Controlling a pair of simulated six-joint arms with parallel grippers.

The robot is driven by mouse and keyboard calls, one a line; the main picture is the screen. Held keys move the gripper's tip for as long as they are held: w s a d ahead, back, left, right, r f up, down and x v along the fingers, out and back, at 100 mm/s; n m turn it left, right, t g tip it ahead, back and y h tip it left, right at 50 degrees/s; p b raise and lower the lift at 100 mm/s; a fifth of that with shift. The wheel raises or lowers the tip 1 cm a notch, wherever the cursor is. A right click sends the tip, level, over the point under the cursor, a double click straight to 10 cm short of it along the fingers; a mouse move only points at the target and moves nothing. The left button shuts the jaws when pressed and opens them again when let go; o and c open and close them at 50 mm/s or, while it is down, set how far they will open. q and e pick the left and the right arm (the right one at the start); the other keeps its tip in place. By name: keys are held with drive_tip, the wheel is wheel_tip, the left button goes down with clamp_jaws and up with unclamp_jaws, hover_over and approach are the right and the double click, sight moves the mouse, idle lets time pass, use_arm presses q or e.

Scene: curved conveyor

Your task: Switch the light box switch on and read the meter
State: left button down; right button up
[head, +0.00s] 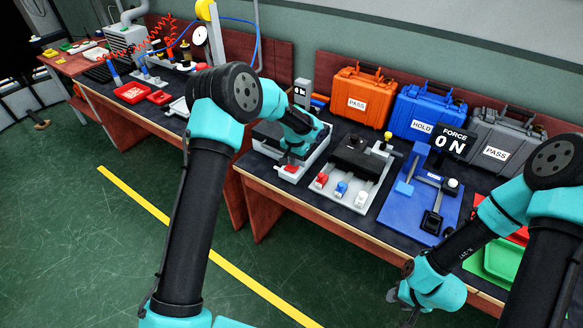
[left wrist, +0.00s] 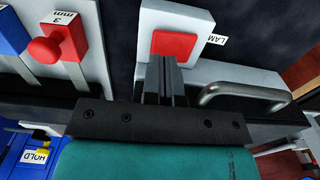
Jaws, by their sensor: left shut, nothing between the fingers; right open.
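The light box switch is a red square (head: 290,168) on a pale block in front of the grey light box (head: 262,137). In the left wrist view the red switch (left wrist: 174,45) sits on a white block with a partly readable "LAM" label. My left gripper (head: 289,160) is shut and empty, its tips right at the red switch; I cannot tell whether they touch. The tips (left wrist: 167,62) overlap the switch's lower edge in the left wrist view. A display (head: 452,143) reads "FORCE 0 N". My right gripper (head: 402,304) is open, low in front of the bench.
A fixture with red, blue and white knobs (head: 341,187) stands right of the light box, then a blue press plate (head: 410,208). Orange (head: 360,86), blue (head: 420,101) and grey cases stand behind. A metal handle (left wrist: 243,93) is close beside my left fingers.

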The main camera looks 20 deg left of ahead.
sight(295, 169)
use_arm(q)
drive_tip(key=shift+f, duration=1.3)
idle(1.0)
drive_tip(key=shift+r, duration=3.55)
drive_tip(key=shift+f, duration=0.1)
drive_tip(key=shift+n+h, duration=0.5)
drive_tip(key=shift+h, duration=0.4)
drive_tip(key=s+f, duration=0.7)
drive_tip(key=shift+s+a+f, duration=0.2)
drive_tip(key=shift+a+f, duration=0.05)
drive_tip(key=shift+f, duration=0.15)
drive_tip(key=s+f+n, duration=0.1)
drive_tip(key=s+f, duration=0.2)
drive_tip(key=s, duration=0.6)
drive_tip(key=s+a+f+n+h, duration=0.1)
drive_tip(key=s+f, duration=0.3)
drive_tip(key=s, duration=0.5)
drive_tip(key=s+a+f+n+h, duration=0.1)
drive_tip(key=s+f+n, duration=0.1)
drive_tip(key=s, duration=0.7)
drive_tip(key=shift+s+f+t, duration=0.3)
drive_tip(key=shift+f+t, duration=0.1)
drive_tip(key=shift+f, duration=0.3)
